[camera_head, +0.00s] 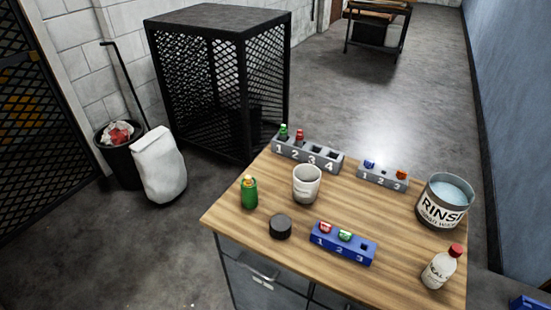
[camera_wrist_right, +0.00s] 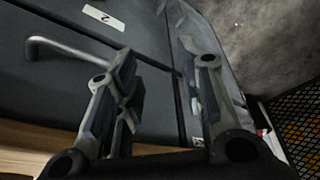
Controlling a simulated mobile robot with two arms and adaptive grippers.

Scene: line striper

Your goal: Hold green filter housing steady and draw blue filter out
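A green filter housing (camera_head: 249,193) stands upright on the wooden table near its left corner. Its top end shows orange-yellow, and no blue filter can be made out in it. A small blue piece (camera_head: 369,164) sits in slot 1 of the small grey rack (camera_head: 383,180); I cannot tell whether it is a filter. My right gripper (camera_wrist_right: 157,62) shows in its wrist view with fingers apart and nothing between them, in front of the grey drawer fronts. It is out of the head view. My left gripper is not in view.
The table (camera_head: 225,217) also holds a white cup (camera_head: 306,185), black round cap (camera_head: 280,227), blue rack (camera_head: 342,244), long grey rack (camera_head: 308,154), rinse bucket (camera_head: 444,201) and red-capped bottle (camera_head: 441,267). A black mesh cage (camera_head: 217,85) stands behind. The table's front left is clear.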

